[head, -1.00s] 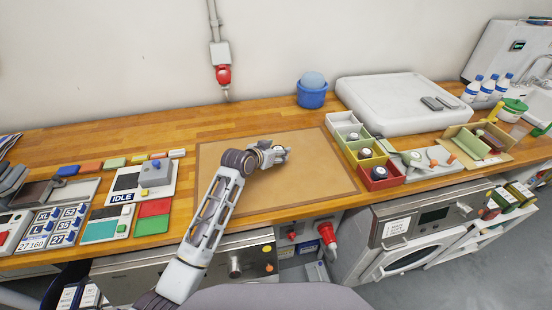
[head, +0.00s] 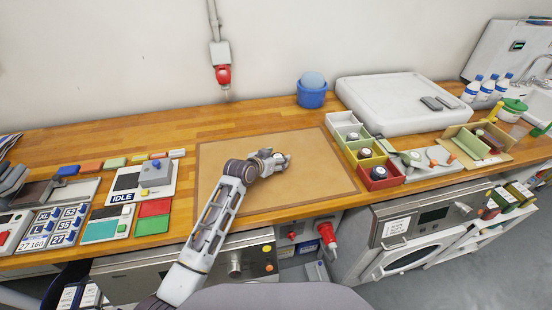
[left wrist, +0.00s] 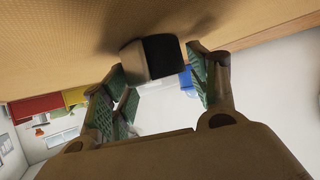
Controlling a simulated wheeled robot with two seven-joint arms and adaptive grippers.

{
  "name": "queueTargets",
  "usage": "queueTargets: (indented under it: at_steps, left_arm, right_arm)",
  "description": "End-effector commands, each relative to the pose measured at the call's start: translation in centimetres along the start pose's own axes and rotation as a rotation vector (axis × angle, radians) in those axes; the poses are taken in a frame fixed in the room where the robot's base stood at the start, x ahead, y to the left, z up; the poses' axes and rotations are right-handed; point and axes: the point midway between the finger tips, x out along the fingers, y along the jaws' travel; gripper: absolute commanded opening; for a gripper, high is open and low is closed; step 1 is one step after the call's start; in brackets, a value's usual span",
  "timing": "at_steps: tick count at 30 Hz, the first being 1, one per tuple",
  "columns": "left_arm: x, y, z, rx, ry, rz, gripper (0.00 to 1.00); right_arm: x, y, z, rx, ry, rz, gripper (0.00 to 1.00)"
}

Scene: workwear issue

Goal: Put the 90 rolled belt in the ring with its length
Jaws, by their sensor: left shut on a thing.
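My left gripper (head: 284,160) is above the brown mat (head: 320,185). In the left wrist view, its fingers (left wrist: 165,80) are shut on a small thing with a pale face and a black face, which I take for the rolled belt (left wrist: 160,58). No number can be read on it. I cannot make out any ring marked with a length. My right gripper is not in view.
A grey board (head: 435,163) with an orange knob lies right of the bins. A large white case (head: 395,95) and a blue tub (head: 312,97) stand behind. A device marked IDLE (head: 135,183) and number tiles (head: 55,226) are at left. Most of the mat is clear.

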Motion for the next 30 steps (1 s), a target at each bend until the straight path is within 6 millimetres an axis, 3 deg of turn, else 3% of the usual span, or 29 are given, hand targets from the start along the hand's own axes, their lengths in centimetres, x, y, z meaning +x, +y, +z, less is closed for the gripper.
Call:
queueTargets:
  at_steps: [2,3,7,22,30]
  left_arm:
    - [0.1,0.0,0.1,0.000,0.000,0.000,0.32]
    - [0.1,0.0,0.1,0.000,-0.001,0.000,0.65]
    - [0.1,0.0,0.1,0.000,-0.001,0.000,0.81]
    - [-0.2,0.0,-0.1,0.000,0.000,0.000,0.81]
    - [-1.6,-0.1,-0.1,-0.001,-0.001,-0.001,0.81]
  right_arm:
    - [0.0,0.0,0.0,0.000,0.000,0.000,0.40]
    - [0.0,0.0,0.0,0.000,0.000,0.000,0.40]
    - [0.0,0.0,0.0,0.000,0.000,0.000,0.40]
    - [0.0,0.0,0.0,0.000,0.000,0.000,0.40]
    - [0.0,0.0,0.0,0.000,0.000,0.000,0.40]
